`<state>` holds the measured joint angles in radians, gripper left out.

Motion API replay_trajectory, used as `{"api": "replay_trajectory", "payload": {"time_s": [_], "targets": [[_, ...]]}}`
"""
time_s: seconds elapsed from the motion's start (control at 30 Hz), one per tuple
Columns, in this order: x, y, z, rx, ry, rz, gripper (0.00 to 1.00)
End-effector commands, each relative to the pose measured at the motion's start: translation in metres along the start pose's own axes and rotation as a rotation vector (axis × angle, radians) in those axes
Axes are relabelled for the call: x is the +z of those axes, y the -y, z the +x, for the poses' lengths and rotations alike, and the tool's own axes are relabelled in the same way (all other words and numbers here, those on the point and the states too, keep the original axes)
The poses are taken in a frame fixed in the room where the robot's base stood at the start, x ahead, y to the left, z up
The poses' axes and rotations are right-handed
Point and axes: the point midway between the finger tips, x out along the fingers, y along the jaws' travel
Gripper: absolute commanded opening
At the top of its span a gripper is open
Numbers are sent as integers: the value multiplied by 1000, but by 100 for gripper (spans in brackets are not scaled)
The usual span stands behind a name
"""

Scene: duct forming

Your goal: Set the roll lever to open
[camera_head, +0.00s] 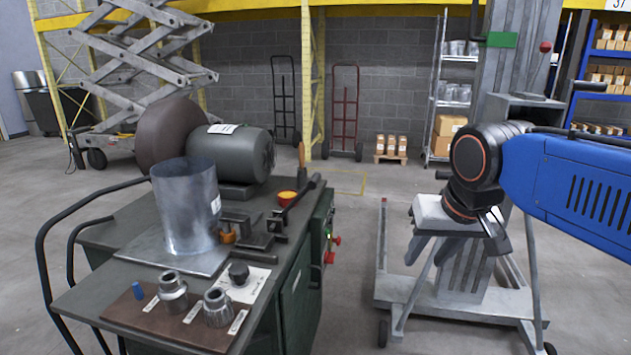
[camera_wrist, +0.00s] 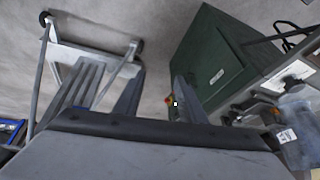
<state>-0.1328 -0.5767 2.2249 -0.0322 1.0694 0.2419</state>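My gripper (camera_head: 495,235) hangs below my wrist at the right of the head view, over the grey wheeled stand and apart from the bench. In the wrist view its two dark fingers (camera_wrist: 157,80) stand apart with nothing between them. A lever with an orange-brown handle (camera_head: 301,154) stands upright at the back right of the bench; I cannot tell for sure that it is the roll lever. Another lever with a red knob (camera_head: 545,47) rises at the grey column on the right. A sheet-metal cylinder (camera_head: 187,205) stands on the bench and also shows in the wrist view (camera_wrist: 298,117).
The dark bench (camera_head: 125,285) carries a motor (camera_head: 233,152), metal fittings (camera_head: 173,292) and a yellow-red button. Its green cabinet (camera_wrist: 222,60) has red knobs on the side. The grey wheeled stand (camera_head: 455,300) is near my gripper. Open floor lies between bench and stand.

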Motion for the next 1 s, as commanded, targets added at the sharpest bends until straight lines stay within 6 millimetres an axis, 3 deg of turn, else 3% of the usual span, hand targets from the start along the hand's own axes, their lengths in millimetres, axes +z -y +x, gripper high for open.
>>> {"api": "replay_trajectory", "payload": {"time_s": [0.03, 0.2, 0.5, 0.73, 1.0], "targets": [[-22, 12, -9, -6, 0, 11, 37], [-87, 52, -37, -21, -3, 73, 37], [-186, 136, -76, -49, -7, 186, 37], [-230, 188, -92, -64, -8, 254, 37], [-241, 203, -90, -68, -7, 277, 37]]}}
